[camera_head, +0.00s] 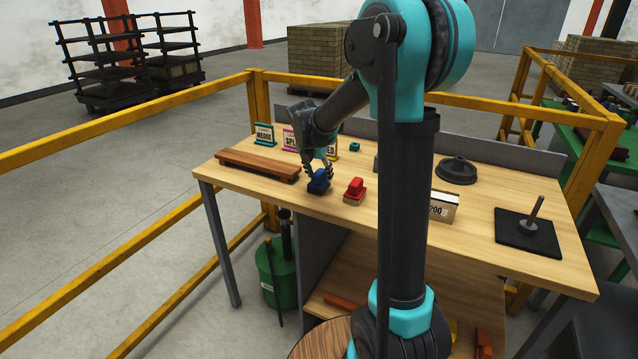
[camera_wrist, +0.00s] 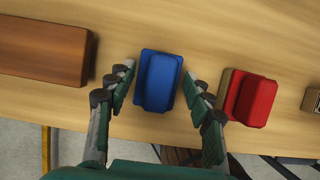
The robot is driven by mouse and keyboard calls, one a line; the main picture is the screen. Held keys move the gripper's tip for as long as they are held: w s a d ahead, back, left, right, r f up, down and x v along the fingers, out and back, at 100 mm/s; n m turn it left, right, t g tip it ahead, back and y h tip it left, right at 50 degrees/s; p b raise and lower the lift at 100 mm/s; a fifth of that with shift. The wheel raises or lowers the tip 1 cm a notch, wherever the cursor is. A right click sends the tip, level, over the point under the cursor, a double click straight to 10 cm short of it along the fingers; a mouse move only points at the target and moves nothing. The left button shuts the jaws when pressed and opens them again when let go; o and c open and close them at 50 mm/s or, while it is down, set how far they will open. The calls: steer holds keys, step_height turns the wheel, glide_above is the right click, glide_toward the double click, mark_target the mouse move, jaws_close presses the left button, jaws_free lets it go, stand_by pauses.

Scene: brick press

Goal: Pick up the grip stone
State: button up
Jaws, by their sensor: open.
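A blue block with a raised, narrower top (camera_head: 318,182) sits on the wooden table near its front edge. It also shows in the middle of the wrist view (camera_wrist: 158,82). A red block on a tan base (camera_head: 355,190) stands to its right, and it shows at the right of the wrist view (camera_wrist: 257,100). Neither block carries a readable label, so I cannot tell which is the grip stone. My gripper (camera_head: 318,168) is open and points down over the blue block. In the wrist view its fingers lie on either side of the blue block, with visible gaps.
A brown wooden board (camera_head: 258,166) lies left of the blue block. Small signs, one reading WEDGE (camera_head: 264,134), stand behind. A dark round disc (camera_head: 456,171), a 200 sign (camera_head: 443,208) and a black plate with a peg (camera_head: 515,240) are further right. Yellow rails (camera_head: 130,119) surround the table.

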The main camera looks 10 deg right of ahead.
mark_target(319, 172)
steer(key=shift+c, duration=0.5)
jaws_close()
step_height(319, 172, up, 20)
stand_by(0.6)
